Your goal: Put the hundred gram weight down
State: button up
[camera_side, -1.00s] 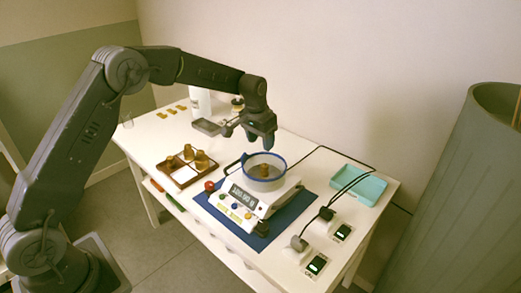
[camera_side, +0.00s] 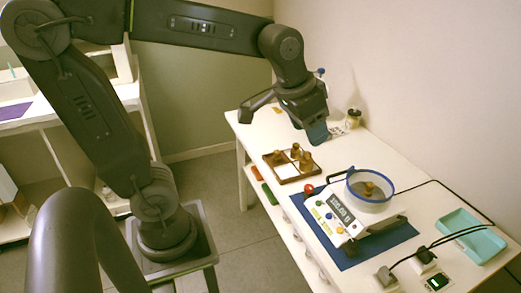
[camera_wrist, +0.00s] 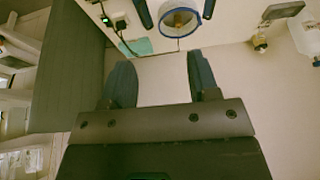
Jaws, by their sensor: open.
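A small brass weight (camera_side: 369,188) stands in the blue-rimmed pan (camera_side: 384,203) on the white balance (camera_side: 333,215). More brass weights (camera_side: 304,158) stand in the brown compartment tray (camera_side: 285,179). No marking is legible, so I cannot tell which is the hundred gram one. My gripper (camera_side: 318,133) is above the table, up and left of the pan, apart from both pan and tray. In the wrist view, my gripper (camera_wrist: 161,78) shows two spread fingers with nothing between them.
The balance stands on a blue mat (camera_side: 385,243). A turquoise tray (camera_side: 470,236), plugs with black cables (camera_side: 425,254) and a small green display (camera_side: 438,282) lie at the right. A small jar (camera_side: 353,118) stands by the wall. The table between tray and jar is clear.

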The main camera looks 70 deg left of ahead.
jog(key=s+f+t, duration=0.1)
jog(key=s+f, duration=0.1)
jog(key=s, duration=0.8)
jog(key=shift+s+d+f, duration=0.2)
jog(key=shift+d+f, duration=0.15)
